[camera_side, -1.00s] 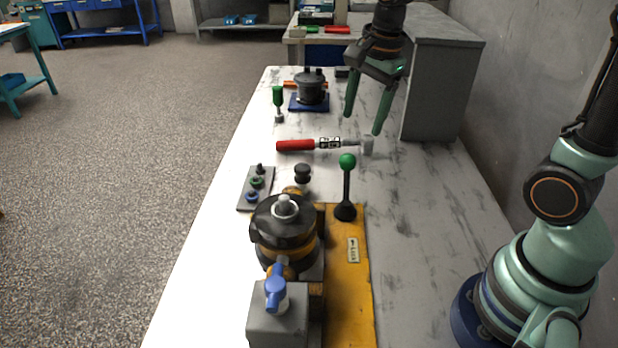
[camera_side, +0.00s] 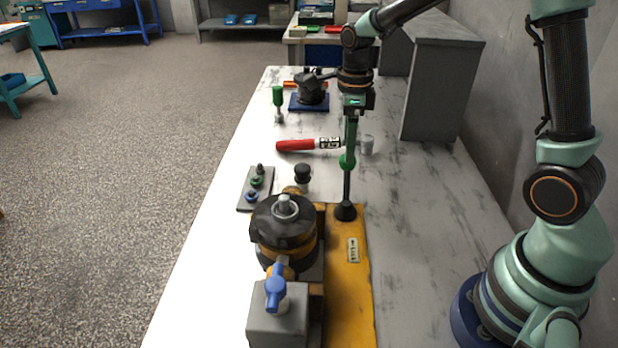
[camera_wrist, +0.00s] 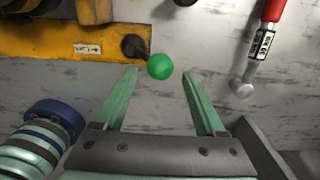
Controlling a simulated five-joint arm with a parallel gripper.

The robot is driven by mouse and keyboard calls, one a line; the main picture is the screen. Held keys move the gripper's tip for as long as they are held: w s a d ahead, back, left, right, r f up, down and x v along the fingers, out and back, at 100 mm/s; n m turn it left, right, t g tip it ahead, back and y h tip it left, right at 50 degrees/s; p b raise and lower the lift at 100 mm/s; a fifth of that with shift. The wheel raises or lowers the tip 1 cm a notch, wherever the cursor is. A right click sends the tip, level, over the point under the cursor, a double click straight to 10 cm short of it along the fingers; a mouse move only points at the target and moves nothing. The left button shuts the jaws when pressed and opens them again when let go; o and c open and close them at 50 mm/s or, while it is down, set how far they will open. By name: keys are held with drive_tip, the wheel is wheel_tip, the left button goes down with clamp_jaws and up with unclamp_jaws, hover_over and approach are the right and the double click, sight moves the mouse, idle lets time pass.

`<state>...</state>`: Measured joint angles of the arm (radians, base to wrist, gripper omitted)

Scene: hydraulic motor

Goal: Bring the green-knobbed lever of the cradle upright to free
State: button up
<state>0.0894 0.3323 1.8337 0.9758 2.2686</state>
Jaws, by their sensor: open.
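The lever has a green knob (camera_side: 347,161) on a thin dark rod (camera_side: 347,186). It rises from a black boot at the far right corner of the yellow cradle (camera_side: 347,290) and looks near upright in the side view. My gripper (camera_side: 349,150) is open and empty, pointing down at the knob; one finger hides the other there. In the wrist view the green knob (camera_wrist: 160,66) shows in the gap between the spread fingertips (camera_wrist: 159,74), apart from both. The yellow cradle (camera_wrist: 60,42) with an arrow label lies at upper left there.
A dark-and-yellow motor (camera_side: 284,230) sits on the cradle, with a blue-handled valve (camera_side: 276,288) nearer. A red-handled tool (camera_side: 300,145) lies behind the lever. A grey cabinet (camera_side: 440,90) stands at the back right. The bench right of the cradle is clear.

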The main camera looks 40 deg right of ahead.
sight(348, 184)
drive_tip(key=shift+f, duration=2.65)
drive_tip(key=c, duration=0.7)
drive_tip(key=shift+r, duration=0.1)
drive_tip(key=shift+s+a+r, duration=0.3)
drive_tip(key=shift+s+a, duration=0.15)
drive_tip(key=shift+a, duration=0.05)
drive_tip(key=shift+c, duration=0.5)
drive_tip(key=shift+s+a, duration=0.2)
drive_tip(key=shift+s, duration=0.05)
drive_tip(key=shift+c, duration=0.2)
drive_tip(key=shift+s+a+r, duration=0.15)
drive_tip(key=shift+s+a, duration=0.2)
drive_tip(key=shift+s, duration=0.1)
